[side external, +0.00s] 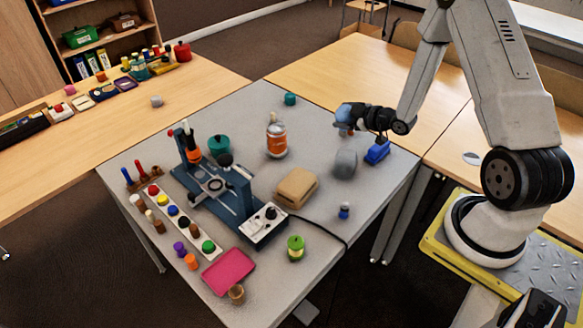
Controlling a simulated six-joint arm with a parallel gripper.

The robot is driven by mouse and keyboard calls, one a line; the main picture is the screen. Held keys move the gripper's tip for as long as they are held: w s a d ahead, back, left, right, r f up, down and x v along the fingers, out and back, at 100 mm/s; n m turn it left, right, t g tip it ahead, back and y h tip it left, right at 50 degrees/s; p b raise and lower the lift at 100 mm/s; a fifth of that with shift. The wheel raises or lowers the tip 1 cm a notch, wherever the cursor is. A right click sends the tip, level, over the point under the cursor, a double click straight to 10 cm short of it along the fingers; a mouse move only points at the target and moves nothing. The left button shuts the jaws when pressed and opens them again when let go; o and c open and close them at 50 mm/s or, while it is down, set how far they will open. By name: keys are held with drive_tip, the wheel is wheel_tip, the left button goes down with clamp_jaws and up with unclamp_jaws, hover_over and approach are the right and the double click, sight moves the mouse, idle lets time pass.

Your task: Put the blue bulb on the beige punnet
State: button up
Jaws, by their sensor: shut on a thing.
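My gripper (354,120) is over the far right part of the grey table, at the end of my wrist. A rounded pale blue thing shows at its left end and looks like the blue bulb (343,112). The jaws are shut on it, but the fingers are too small and dark to make out clearly. The beige punnet (297,188) sits near the middle of the table, left of and nearer the camera than my gripper. It appears as a low rounded block, and its inside is not clear.
A blurred grey rounded thing (346,163) and a darker blue thing (377,152) are below my gripper. A small blue item (344,210) stands right of the punnet. An orange-banded jar (276,138), a green pot (295,248) and a blue apparatus (236,200) stand around it.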

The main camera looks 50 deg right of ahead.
drive_tip(key=shift+a, duration=0.1)
drive_tip(key=w+a+n+y, duration=0.2)
drive_tip(key=w+a+y, duration=0.1)
drive_tip(key=a, duration=1.3)
drive_tip(key=shift+a+n+g, duration=0.3)
drive_tip(key=shift+a, duration=0.05)
drive_tip(key=shift+f, duration=0.15)
hover_over(296, 181)
drive_tip(key=shift+f, duration=2.15)
drive_tip(key=shift+f, duration=1.75)
drive_tip(key=shift+f, duration=0.15)
